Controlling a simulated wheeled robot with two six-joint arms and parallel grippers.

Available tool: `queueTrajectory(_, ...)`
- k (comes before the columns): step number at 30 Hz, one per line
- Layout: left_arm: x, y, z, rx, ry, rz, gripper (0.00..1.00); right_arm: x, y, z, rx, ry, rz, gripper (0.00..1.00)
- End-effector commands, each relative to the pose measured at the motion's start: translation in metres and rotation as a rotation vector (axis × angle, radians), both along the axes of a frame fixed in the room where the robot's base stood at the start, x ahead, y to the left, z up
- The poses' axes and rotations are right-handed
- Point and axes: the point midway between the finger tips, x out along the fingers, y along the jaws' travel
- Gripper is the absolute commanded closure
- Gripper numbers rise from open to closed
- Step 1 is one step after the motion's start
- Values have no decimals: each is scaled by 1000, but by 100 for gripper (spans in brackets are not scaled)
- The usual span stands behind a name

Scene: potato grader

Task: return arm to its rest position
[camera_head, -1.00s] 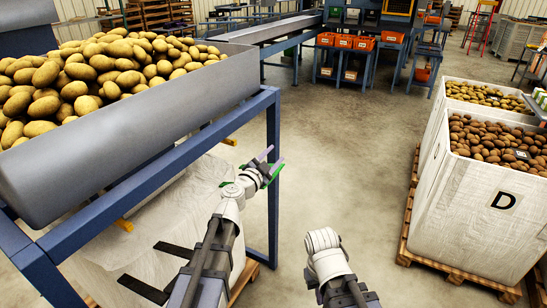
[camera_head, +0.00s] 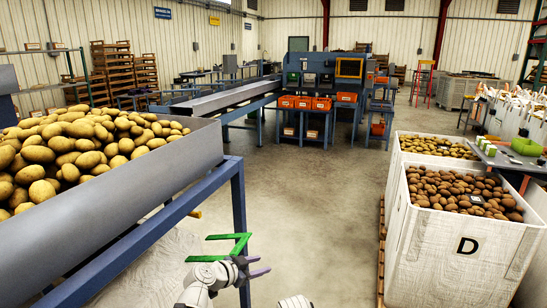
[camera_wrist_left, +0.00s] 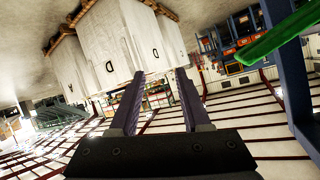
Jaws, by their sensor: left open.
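My left gripper (camera_head: 261,265) is low in the head view, just right of the blue frame's post. In the left wrist view its two purple fingers (camera_wrist_left: 160,78) stand apart with nothing between them. A green angled piece (camera_head: 228,238) shows right beside the gripper in the head view. It also shows as a green bar at the top right of the left wrist view (camera_wrist_left: 275,36); I cannot tell what it is fixed to. Only a white piece of my right arm (camera_head: 295,302) shows at the bottom edge; its gripper is out of view.
A grey hopper (camera_head: 130,205) full of potatoes on a blue frame (camera_head: 238,205) stands at left. White bin D (camera_head: 430,240) of potatoes stands at right. Orange crates (camera_head: 305,103) and a conveyor (camera_head: 215,102) are farther back. The floor between is clear.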

Motion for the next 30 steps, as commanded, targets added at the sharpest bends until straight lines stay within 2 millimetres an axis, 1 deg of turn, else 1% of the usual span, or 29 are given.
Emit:
queueTrajectory(1, -17, 0, -16, 3, 108, 6, 52, 0, 0, 0, 0, 0, 0, 100)
queueTrajectory(4, -49, 8, -51, 23, 350, 68, 52, 0, 0, 0, 0, 0, 0, 100)
queueTrajectory(6, -72, 19, -72, 47, 513, 145, 52, 0, 0, 0, 0, 0, 0, 100)
queueTrajectory(9, -102, 40, -95, 89, 706, 284, 52, 0, 0, 0, 0, 0, 0, 100)
queueTrajectory(12, -127, 61, -109, 128, 848, 433, 52, 0, 0, 0, 0, 0, 0, 100)
queueTrajectory(15, -149, 82, -119, 165, 954, 589, 52, 0, 0, 0, 0, 0, 0, 100)
queueTrajectory(20, -181, 114, -125, 219, 1071, 848, 52, 0, 0, 0, 0, 0, 0, 100)
queueTrajectory(21, -186, 110, -125, 239, 1081, 864, 52, 0, 0, 0, 0, 0, 0, 100)
queueTrajectory(24, -194, 84, -125, 298, 1077, 802, 52, 0, 0, 0, 0, 0, 0, 100)
queueTrajectory(30, -215, 42, -125, 413, 1072, 712, 52, 0, 0, 0, 0, 0, 0, 100)
